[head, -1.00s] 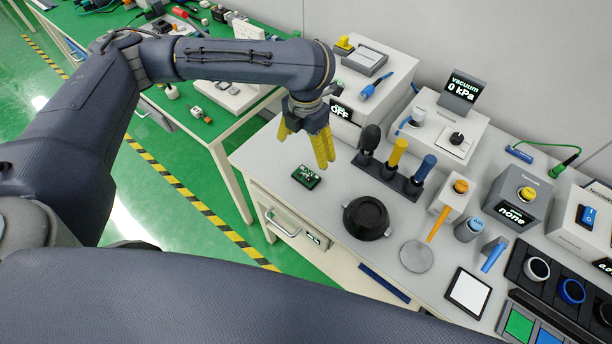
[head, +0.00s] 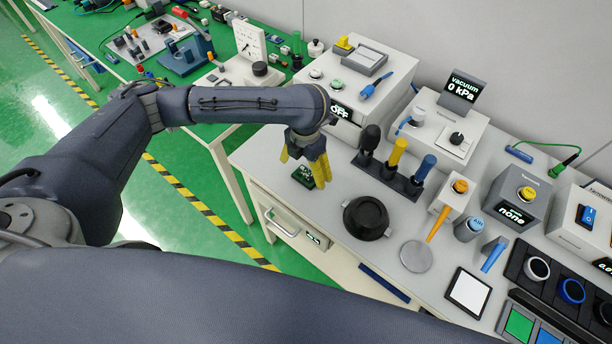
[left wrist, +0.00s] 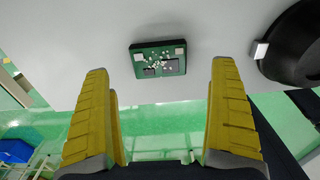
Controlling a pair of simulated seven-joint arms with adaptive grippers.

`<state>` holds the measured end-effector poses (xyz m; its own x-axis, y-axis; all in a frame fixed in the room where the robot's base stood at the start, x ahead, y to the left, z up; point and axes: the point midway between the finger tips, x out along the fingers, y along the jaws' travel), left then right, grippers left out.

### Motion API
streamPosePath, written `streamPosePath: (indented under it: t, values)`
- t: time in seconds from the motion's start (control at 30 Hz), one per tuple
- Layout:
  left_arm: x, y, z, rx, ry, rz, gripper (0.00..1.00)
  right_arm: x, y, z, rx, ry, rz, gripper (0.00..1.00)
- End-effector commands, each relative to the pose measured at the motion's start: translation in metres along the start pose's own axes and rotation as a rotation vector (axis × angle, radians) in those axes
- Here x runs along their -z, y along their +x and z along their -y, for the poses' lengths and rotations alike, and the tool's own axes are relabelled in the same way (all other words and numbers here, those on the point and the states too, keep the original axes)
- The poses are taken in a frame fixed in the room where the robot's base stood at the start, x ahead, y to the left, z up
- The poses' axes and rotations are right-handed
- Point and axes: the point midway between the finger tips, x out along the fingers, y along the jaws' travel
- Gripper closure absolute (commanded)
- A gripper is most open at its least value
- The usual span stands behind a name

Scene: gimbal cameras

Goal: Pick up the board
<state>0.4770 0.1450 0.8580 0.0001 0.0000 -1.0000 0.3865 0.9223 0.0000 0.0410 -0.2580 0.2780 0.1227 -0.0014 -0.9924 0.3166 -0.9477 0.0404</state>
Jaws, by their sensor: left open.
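The board (head: 306,178) is a small green circuit board with pale and dark parts on it. It lies flat on the grey bench near its left front edge. My left gripper (head: 304,172) is open, its yellow fingers pointing down over the board and partly covering it in the head view. In the left wrist view the whole board (left wrist: 158,60) shows ahead of and between the two spread fingers (left wrist: 160,85), touching neither. My right gripper is in no view.
A black round bowl (head: 366,217) stands right of the board. A rack of tools with coloured handles (head: 390,180) stands behind the bowl. A white box reading OFF (head: 345,110) is behind the gripper. The bench's front edge lies close to the board.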

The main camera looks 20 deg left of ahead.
Motion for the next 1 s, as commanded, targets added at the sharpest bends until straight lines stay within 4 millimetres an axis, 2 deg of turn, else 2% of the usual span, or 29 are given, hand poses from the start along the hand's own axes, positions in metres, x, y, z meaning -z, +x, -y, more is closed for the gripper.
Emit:
streamPosePath:
  t: [0.3,0.7,0.77,1.0]
  values:
    - [0.001,0.033,0.000,0.001,0.000,-0.001,0.07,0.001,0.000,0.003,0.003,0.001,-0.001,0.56]
    - [0.000,0.039,-0.001,0.000,0.000,0.000,0.07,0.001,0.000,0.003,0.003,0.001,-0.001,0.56]
    - [0.000,0.039,-0.001,0.000,0.000,0.000,0.12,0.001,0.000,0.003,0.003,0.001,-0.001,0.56]
    - [0.000,0.039,-0.001,0.000,0.000,0.000,0.40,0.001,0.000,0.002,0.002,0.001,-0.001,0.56]
